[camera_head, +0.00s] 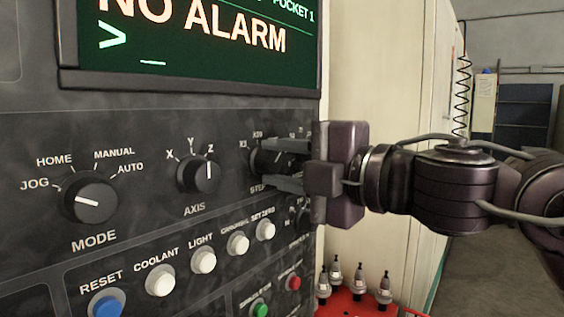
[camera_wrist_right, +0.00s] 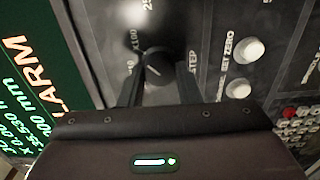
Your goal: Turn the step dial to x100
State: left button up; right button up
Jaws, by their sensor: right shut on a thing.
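The step dial (camera_head: 266,160) is a black round knob on the dark control panel, right of the AXIS dial. My right gripper (camera_head: 269,166) reaches in from the right and is shut on this dial, one finger above it and one below. The fingers hide part of the knob and its labels. In the right wrist view the dial (camera_wrist_right: 155,64) sits between the two fingers (camera_wrist_right: 160,72), with x10 and x100 labels at its left and STEP at its right. A pale pointer mark shows on it, but I cannot tell which label it points to. My left gripper is not in view.
The MODE dial (camera_head: 88,200) and AXIS dial (camera_head: 199,174) are to the left. White push buttons (camera_head: 202,261) run below, with a blue RESET button (camera_head: 105,306). A screen (camera_head: 200,35) is above. Tool holders stand on a red surface (camera_head: 345,304) at lower right.

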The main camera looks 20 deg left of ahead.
jog(key=o, duration=1)
jog(key=shift+d, duration=0.1)
jog(key=shift+d, duration=0.25)
jog(key=b+v, duration=0.2)
jog(key=v, duration=0.5)
jog(key=shift+d+b, duration=0.1)
jog(key=shift+b, duration=0.25)
